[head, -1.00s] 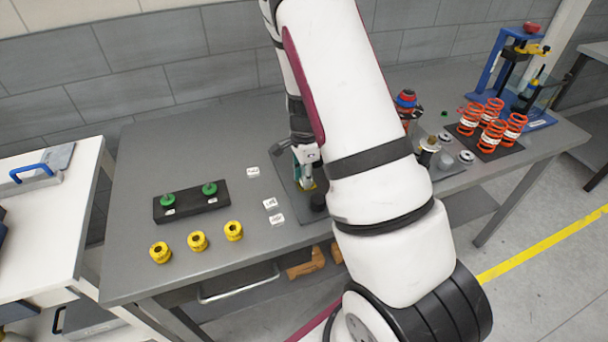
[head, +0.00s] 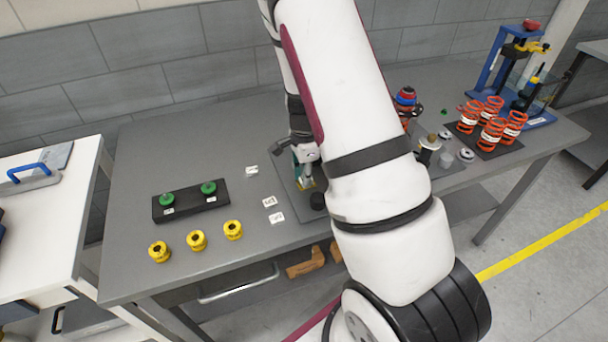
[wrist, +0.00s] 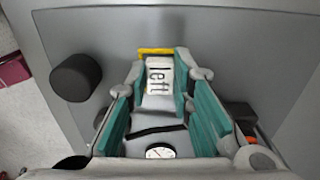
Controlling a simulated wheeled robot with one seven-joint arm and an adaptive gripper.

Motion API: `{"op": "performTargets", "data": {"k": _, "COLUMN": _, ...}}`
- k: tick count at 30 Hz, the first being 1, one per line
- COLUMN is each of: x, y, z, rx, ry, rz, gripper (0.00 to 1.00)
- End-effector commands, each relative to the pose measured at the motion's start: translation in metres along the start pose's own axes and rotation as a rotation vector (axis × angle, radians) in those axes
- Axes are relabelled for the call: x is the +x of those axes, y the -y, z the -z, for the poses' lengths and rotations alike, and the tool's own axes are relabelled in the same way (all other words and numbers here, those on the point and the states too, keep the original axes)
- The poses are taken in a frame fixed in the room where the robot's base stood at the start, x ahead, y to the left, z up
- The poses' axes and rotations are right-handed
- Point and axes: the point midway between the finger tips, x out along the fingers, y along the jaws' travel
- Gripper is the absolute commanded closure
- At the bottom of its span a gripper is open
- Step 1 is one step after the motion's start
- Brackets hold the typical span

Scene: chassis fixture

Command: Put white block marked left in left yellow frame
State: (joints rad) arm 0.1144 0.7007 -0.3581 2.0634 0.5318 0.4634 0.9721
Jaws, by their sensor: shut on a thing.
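My gripper (wrist: 160,88) has its teal-padded fingers shut on the white block marked left (wrist: 159,78). The word "left" faces the wrist camera and reads sideways. The yellow frame (wrist: 156,50) shows as a bar at the block's far end. The rest of this frame is hidden by the block and fingers, so I cannot tell if the block is inside it or just above. In the head view, my gripper (head: 305,174) is low over the grey plate (head: 286,172), with a bit of yellow at its tip. The held block is not clear there.
A black knob (wrist: 75,77) stands left of my gripper in the wrist view. Several white labelled pieces (head: 269,202) lie on the table (head: 130,235). Left of them are a black block with green knobs (head: 190,201) and yellow spools (head: 197,240). My arm hides the table's middle.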

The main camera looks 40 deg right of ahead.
Motion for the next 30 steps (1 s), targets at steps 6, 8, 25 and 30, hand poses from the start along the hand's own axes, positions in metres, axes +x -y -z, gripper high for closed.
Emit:
{"op": "performTargets", "data": {"k": 6, "x": -0.0001, "y": -0.0002, "z": -0.0001, "rx": 0.0, "ry": 0.0, "rz": 0.0, "gripper": 0.98}}
{"op": "performTargets", "data": {"k": 8, "x": -0.0001, "y": -0.0002, "z": -0.0001, "rx": 0.0, "ry": 0.0, "rz": 0.0, "gripper": 0.98}}
{"op": "performTargets", "data": {"k": 25, "x": 0.0027, "y": -0.0002, "z": -0.0002, "rx": 0.0, "ry": 0.0, "rz": 0.0, "gripper": 0.56}}
{"op": "performTargets", "data": {"k": 30, "x": 0.0027, "y": -0.0002, "z": -0.0001, "rx": 0.0, "ry": 0.0, "rz": 0.0, "gripper": 0.56}}
